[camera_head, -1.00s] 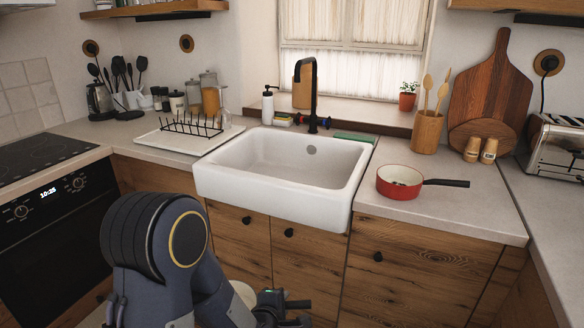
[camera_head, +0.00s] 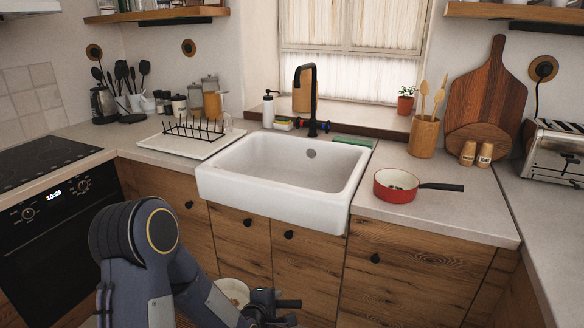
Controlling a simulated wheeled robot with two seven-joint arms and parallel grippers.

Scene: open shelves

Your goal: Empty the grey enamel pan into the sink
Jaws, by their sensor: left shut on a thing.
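A pan (camera_head: 233,291) with a pale inside shows low in the picture, in front of the cabinets below the sink. Something small and brownish seems to lie in it; its outer colour is mostly hidden behind my arm. My left gripper (camera_head: 268,304) is shut on the pan's dark handle, whose end sticks out to the right. The white sink (camera_head: 270,190) is set in the counter above and beyond the pan, with a black tap (camera_head: 313,95) at its back. The sink looks empty. My right gripper is not in view.
A red pan (camera_head: 396,190) with something green in it stands on the counter right of the sink. A drying rack (camera_head: 193,130) stands left of the sink. The sink's front rim and cabinets lie before my left arm.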

